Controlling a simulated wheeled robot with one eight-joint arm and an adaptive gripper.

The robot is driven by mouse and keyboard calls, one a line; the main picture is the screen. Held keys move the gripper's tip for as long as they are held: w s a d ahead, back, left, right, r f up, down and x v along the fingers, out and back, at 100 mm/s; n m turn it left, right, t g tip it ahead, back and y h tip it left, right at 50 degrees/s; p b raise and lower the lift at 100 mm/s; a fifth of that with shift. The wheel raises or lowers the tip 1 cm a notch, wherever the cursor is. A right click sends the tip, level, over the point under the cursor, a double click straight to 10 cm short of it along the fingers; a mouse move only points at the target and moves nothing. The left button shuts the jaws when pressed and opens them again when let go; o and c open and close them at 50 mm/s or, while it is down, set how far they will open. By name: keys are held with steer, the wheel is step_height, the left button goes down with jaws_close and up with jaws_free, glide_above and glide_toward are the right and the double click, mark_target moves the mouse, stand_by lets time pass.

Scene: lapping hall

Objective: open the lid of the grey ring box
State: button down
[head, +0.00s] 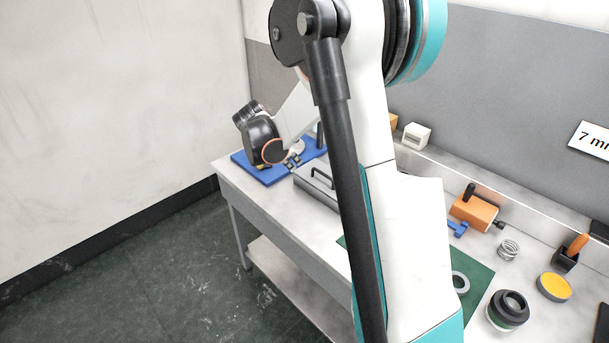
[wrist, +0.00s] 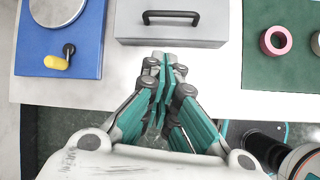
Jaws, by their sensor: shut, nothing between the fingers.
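The grey ring box (wrist: 205,33) lies on the worktop in the upper middle of the wrist view, with a black bar handle (wrist: 171,14) on top. Its lid looks shut. In the head view the box (head: 318,192) is partly hidden behind my arm, and its handle shows. My gripper (wrist: 165,60) is shut and empty. In the wrist view its fingertips appear just at the box's near edge, below the handle; I cannot tell whether they touch. In the head view my gripper (head: 293,160) is small, near the left end of the box.
A blue board (wrist: 85,62) with a round plate and yellow-knobbed crank lies left of the box. A green mat (wrist: 275,75) with a pink ring (wrist: 264,43) lies right. An orange block (head: 474,212), spring (head: 508,250) and dark pot (head: 508,310) stand farther right.

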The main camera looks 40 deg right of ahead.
steer(key=n+g, duration=0.1)
steer(key=n, duration=0.1)
glide_toward(317, 182)
steer(key=shift+h, duration=0.4)
steer(key=b+x, duration=0.1)
steer(key=x, duration=0.2)
steer(key=b+x, duration=0.2)
steer(key=shift+w+a+f, duration=0.1)
steer(key=shift+f, duration=0.45)
steer(key=shift+r, duration=0.1)
steer(key=shift+d+r+y+p, duration=0.2)
steer(key=shift+r+y+p, duration=0.2)
